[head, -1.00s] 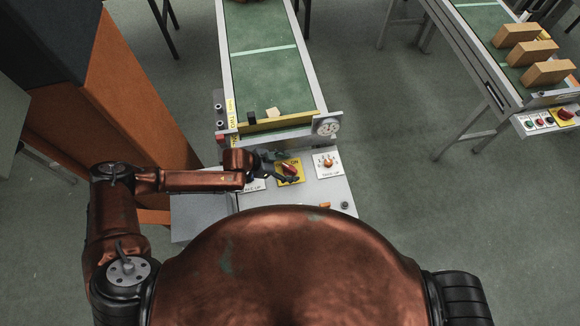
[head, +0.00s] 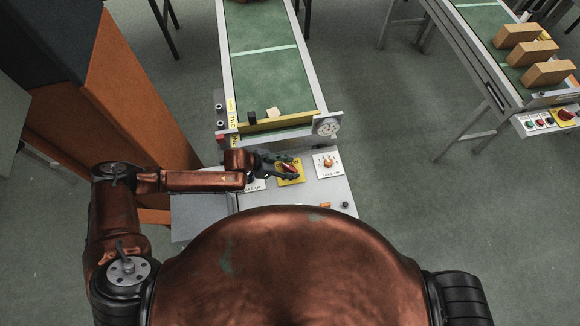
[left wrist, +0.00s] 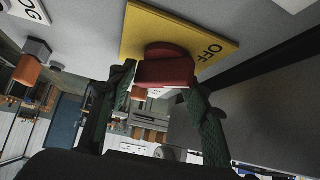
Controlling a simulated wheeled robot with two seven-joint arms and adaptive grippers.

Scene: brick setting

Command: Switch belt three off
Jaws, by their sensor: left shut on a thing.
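The red rotary switch (head: 288,169) sits on a yellow plate (head: 292,179) on the grey control panel in front of the near belt. In the left wrist view the red knob (left wrist: 165,68) is large, with the yellow plate (left wrist: 150,25) behind it marked OFF. My left gripper (head: 284,168) is at the switch. Its dark fingers (left wrist: 160,95) lie on either side of the red knob, shut on it. The knob is partly covered by the fingers in the head view. My right gripper is not in view.
The green belt (head: 270,75) holds a dark block and a pale block by its yellow end bar. An orange selector (head: 328,162) and a dial (head: 328,127) are close to the switch. An orange column (head: 130,110) stands left. Another belt with brown boxes (head: 548,72) is at right.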

